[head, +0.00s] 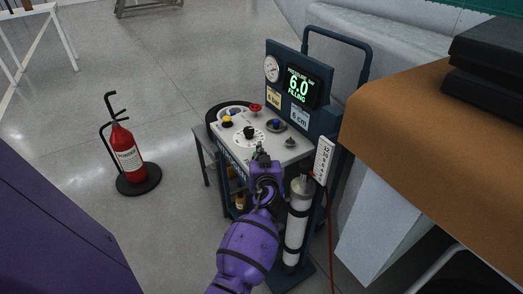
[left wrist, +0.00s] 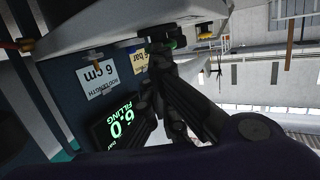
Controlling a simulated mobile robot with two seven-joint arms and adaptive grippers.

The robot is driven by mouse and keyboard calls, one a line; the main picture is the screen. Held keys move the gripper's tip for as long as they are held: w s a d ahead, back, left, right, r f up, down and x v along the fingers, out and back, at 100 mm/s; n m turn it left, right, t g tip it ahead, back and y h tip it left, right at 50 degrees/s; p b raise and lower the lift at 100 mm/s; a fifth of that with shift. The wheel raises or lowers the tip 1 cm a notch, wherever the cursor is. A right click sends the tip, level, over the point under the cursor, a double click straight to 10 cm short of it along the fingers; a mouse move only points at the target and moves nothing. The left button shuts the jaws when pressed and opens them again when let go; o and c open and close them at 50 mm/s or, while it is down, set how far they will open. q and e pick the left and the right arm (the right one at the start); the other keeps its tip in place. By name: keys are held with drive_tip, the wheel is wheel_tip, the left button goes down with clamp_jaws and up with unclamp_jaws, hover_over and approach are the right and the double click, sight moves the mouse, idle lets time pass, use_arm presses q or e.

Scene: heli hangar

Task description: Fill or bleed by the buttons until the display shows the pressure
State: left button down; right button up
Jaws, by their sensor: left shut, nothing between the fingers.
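A dark blue cart carries a display (head: 298,86) with green text reading pressure 6.0 bar and FILLING; it also shows upside down in the left wrist view (left wrist: 117,127). A yellow card (head: 274,98) marked in bar hangs beside it; its digit is hard to read. The light panel (head: 237,143) has a yellow-topped button (head: 227,121), a black knob (head: 249,132), a red knob (head: 256,108) and a blue button (head: 276,124). My left gripper (head: 261,154) is shut and empty at the panel's front edge. In the left wrist view its fingertips (left wrist: 158,52) are at a green-rimmed part (left wrist: 172,44), apparently touching it.
A round gauge (head: 271,69) and a white 6 cm rod-length card (head: 299,116) are on the backboard. A white cylinder (head: 297,222) stands at the cart's front. A fire extinguisher (head: 125,150) stands left; a brown-topped table (head: 420,125) is close right.

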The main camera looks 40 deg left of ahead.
use_arm(q)
drive_tip(key=shift+a+r, duration=0.1)
use_arm(e)
drive_tip(key=shift+w, duration=0.1)
drive_tip(key=shift+w+a, duration=0.1)
drive_tip(key=shift+w, duration=0.25)
drive_tip(key=shift+s, duration=0.3)
idle(0.6)
drive_tip(key=shift+w, duration=0.3)
drive_tip(key=shift+s, duration=0.5)
drive_tip(key=shift+w, duration=0.2)
idle(0.5)
drive_tip(key=shift+w, duration=0.3)
